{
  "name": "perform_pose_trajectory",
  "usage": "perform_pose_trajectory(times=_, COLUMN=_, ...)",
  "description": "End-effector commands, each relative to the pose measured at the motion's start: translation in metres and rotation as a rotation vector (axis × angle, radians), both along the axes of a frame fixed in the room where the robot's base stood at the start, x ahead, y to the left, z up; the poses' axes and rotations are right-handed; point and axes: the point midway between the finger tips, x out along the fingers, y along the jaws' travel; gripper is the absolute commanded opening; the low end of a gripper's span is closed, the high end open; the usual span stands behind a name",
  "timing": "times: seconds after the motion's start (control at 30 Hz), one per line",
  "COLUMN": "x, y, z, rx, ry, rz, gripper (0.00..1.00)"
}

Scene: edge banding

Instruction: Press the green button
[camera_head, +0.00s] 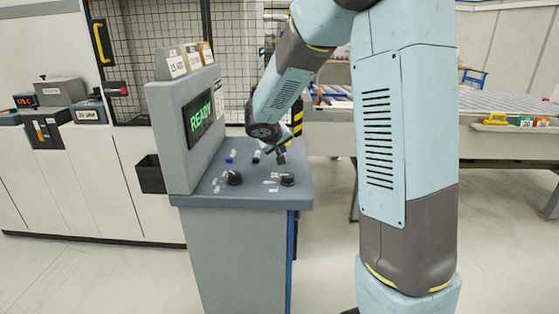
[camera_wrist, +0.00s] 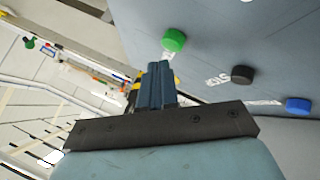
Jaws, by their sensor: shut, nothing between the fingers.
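The green button (camera_wrist: 174,40) is a round cap on the grey sloped panel in the wrist view. My gripper (camera_wrist: 158,66) is shut and empty, and its fingertips appear just below the green button in that picture. I cannot tell whether they touch it. In the head view my gripper (camera_head: 281,157) is over the right part of the console top (camera_head: 219,183), and the green button cannot be made out there. A black button (camera_wrist: 242,74) and a blue button (camera_wrist: 298,105) lie in line with the green one. The blue button also shows in the head view (camera_head: 231,156).
A raised screen (camera_head: 199,116) on the console reads READY. Two black knobs (camera_head: 235,178) (camera_head: 288,180) stand at the console's front. A mesh guard (camera_head: 145,45) is behind it, and a roller conveyor (camera_head: 420,102) is at the right.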

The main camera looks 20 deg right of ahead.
Motion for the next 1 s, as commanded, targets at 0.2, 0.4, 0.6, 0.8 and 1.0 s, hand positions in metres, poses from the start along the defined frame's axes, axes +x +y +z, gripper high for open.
perform_pose_trajectory(times=0.2, x=-0.0002, y=0.0000, z=-0.0003, rx=0.000, ry=0.000, rz=0.000, gripper=0.00)
perform_pose_trajectory(times=0.4, x=-0.0024, y=0.0004, z=-0.0046, rx=0.000, ry=0.001, rz=0.001, gripper=0.00)
perform_pose_trajectory(times=0.6, x=-0.0036, y=-0.0001, z=-0.0070, rx=0.001, ry=0.000, rz=-0.001, gripper=0.00)
perform_pose_trajectory(times=0.8, x=-0.0036, y=-0.0003, z=-0.0071, rx=0.001, ry=0.000, rz=-0.001, gripper=0.00)
perform_pose_trajectory(times=1.0, x=-0.0035, y=-0.0005, z=-0.0081, rx=0.000, ry=0.000, rz=0.000, gripper=0.00)
